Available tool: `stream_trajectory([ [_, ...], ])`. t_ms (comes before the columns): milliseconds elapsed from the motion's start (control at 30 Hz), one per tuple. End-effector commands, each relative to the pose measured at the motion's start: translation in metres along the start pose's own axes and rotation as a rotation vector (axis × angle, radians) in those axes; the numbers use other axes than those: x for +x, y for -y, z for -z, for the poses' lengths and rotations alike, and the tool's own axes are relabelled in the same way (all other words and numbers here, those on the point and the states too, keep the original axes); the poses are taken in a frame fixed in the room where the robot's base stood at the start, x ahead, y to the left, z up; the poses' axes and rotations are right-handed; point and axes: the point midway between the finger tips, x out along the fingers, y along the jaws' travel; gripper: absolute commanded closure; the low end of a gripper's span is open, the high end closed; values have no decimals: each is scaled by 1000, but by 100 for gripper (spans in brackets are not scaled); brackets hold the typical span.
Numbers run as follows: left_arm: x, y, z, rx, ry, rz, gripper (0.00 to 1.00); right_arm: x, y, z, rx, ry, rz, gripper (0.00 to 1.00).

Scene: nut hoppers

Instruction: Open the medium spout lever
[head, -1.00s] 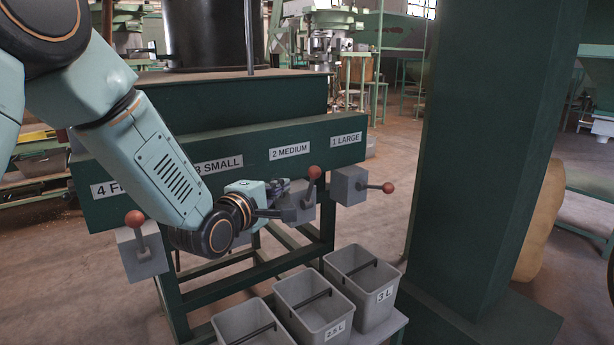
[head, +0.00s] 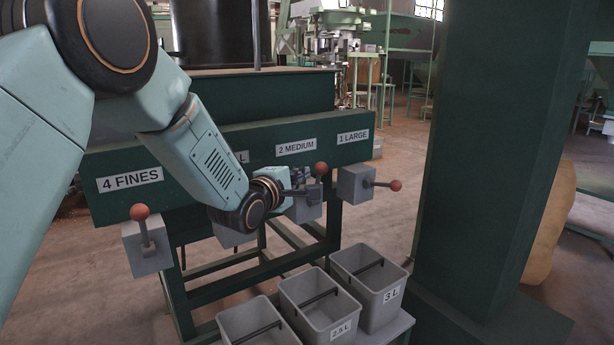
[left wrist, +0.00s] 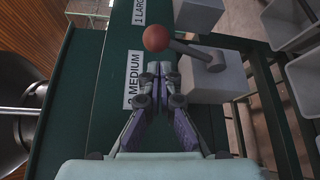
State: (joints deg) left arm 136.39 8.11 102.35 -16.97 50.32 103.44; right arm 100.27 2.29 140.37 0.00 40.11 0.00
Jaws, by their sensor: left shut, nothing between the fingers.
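The medium spout lever (head: 321,169) has a red ball on a short rod and stands up from a grey spout box (head: 307,208) under the "2 MEDIUM" label (head: 296,147). In the left wrist view the ball (left wrist: 156,38) and its rod lie just beyond and beside my fingertips. My left gripper (head: 312,186) is shut and empty, close beside the medium lever; its closed fingers (left wrist: 158,72) lie in front of the label and next to the box. I cannot tell whether they touch the lever. My right gripper is not in view.
The large lever (head: 395,185) points sideways to the right; the fines lever (head: 139,212) points up. My arm hides the small spout's lever. Grey bins (head: 388,283) stand on a shelf below. A thick green post (head: 500,150) rises at the right.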

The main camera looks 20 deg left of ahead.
Motion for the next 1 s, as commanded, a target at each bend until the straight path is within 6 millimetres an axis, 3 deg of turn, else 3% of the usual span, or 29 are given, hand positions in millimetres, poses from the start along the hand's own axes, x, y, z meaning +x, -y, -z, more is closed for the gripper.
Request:
stream_trajectory([
  [300,30,1,0,2,1,0,100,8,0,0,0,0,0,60],
  [1000,31,3,-4,40,1,-22,100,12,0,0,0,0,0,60],
])
